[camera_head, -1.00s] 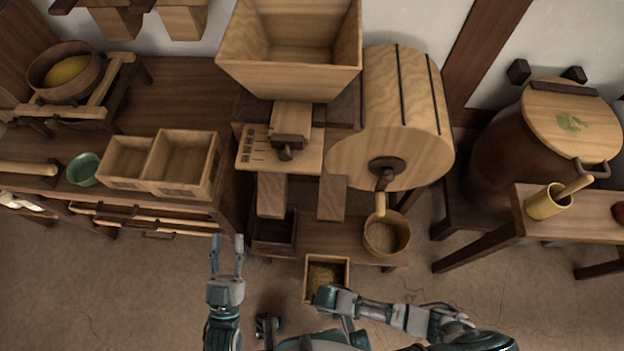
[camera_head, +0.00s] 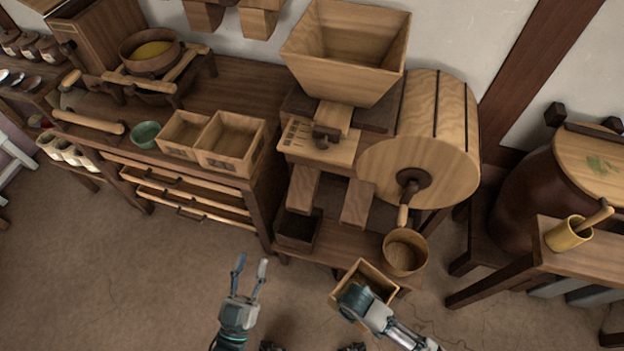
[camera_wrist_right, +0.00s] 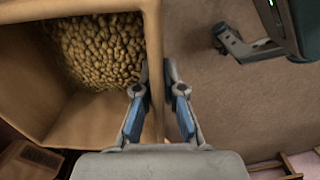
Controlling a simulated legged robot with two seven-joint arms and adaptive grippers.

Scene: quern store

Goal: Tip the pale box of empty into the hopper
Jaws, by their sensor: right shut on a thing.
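The pale wooden box (camera_head: 383,277) is at the lower middle of the head view, in front of the mill stand. In the right wrist view the box (camera_wrist_right: 35,92) contains a heap of brown, grain-like pieces, so it is not empty. My right gripper (camera_wrist_right: 156,78) is shut on its wall, one finger on each side; in the head view the gripper (camera_head: 354,299) partly covers the box. The wooden hopper (camera_head: 335,72) stands above the mill, higher and farther back than the box. My left gripper (camera_head: 251,263) is open and empty over the floor.
A round drum (camera_head: 425,150) with a crank stands right of the hopper, above a small wooden tub (camera_head: 405,252). Two open boxes (camera_head: 230,147) and a green bowl (camera_head: 146,134) sit on the left bench. A table with a yellow cup (camera_head: 568,235) is at right. The front floor is clear.

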